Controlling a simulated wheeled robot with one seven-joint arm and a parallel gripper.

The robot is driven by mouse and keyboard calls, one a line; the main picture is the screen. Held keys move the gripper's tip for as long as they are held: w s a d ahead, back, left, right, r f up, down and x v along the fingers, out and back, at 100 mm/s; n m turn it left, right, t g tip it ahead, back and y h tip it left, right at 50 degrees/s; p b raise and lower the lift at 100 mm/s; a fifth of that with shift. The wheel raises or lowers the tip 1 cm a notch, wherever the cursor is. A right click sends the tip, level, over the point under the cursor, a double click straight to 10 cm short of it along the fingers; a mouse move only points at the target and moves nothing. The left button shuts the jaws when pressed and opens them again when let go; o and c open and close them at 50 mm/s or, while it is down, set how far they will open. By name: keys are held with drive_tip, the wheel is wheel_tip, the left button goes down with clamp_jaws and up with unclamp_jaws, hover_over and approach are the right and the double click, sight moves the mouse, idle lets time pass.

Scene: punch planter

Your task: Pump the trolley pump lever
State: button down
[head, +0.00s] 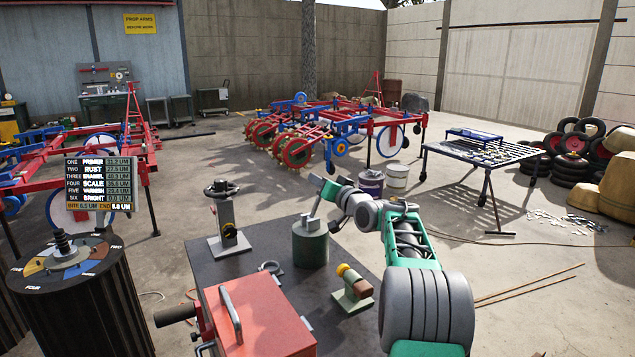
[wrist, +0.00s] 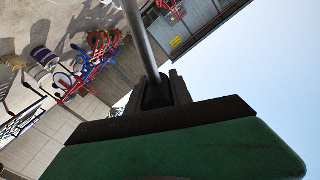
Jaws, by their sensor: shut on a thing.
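A dark green cylindrical pump body (head: 310,246) stands on the grey trolley top (head: 262,262). A thin grey lever (head: 315,208) rises from it, tilted slightly right. My gripper (head: 321,189) is at the lever's upper end, with my arm coming in from the right. In the wrist view the grey rod of the lever (wrist: 143,40) runs into the dark jaws of my gripper (wrist: 160,92), which are shut on it. The lever's gripped end is hidden between the jaws.
A dial stand (head: 228,225), a red box (head: 255,312) with a handle and a small block with a brass ball (head: 352,287) share the trolley top. A ribbed black drum (head: 85,300) stands at left. A slatted table (head: 485,152) is farther right.

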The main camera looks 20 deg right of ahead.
drive_tip(key=shift+d+f, duration=0.25)
drive_tip(key=shift+f, duration=0.1)
drive_tip(key=c, duration=1.4)
unclamp_jaws()
drive_tip(key=shift+o, duration=1.4)
drive_tip(key=shift+a+r, duration=0.1)
drive_tip(key=shift+r, duration=0.05)
drive_tip(key=s, duration=0.7)
drive_tip(key=shift+s+d+b, duration=0.3)
drive_tip(key=shift+s+d, duration=0.05)
drive_tip(key=shift+s, duration=0.05)
